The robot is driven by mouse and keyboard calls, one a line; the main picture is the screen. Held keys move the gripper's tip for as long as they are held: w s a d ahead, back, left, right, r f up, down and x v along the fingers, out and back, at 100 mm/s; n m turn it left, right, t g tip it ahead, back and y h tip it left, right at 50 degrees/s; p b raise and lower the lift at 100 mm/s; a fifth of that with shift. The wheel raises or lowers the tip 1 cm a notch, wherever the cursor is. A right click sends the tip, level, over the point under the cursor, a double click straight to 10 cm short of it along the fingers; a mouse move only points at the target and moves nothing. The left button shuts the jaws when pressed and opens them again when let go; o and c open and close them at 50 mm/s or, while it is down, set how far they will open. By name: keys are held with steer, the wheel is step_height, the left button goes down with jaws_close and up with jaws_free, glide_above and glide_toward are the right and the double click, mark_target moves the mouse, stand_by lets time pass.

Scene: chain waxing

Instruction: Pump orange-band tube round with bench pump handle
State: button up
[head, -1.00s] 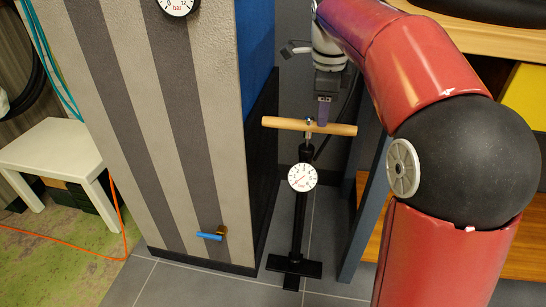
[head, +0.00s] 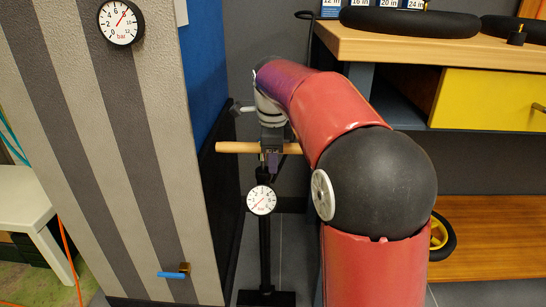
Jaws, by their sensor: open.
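The floor pump stands upright between a striped pillar and the bench. Its wooden crossbar handle (head: 236,147) is level, and its round white gauge (head: 261,200) sits below on the black shaft. The black foot (head: 266,298) is on the floor. My gripper (head: 272,166) is open at the handle, right of its middle, and covers part of it. I cannot tell whether the fingers touch the wood. A black tube (head: 408,22) lies on the bench top; I cannot make out an orange band on it.
The wooden bench top (head: 350,42) is at the right, with a yellow drawer (head: 490,95) below. The striped pillar (head: 150,130) stands close on the left, with a wall gauge (head: 121,22) and a blue-handled valve (head: 173,274). A white stool (head: 28,212) is at far left.

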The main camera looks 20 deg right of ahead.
jaws_close()
stand_by(0.3)
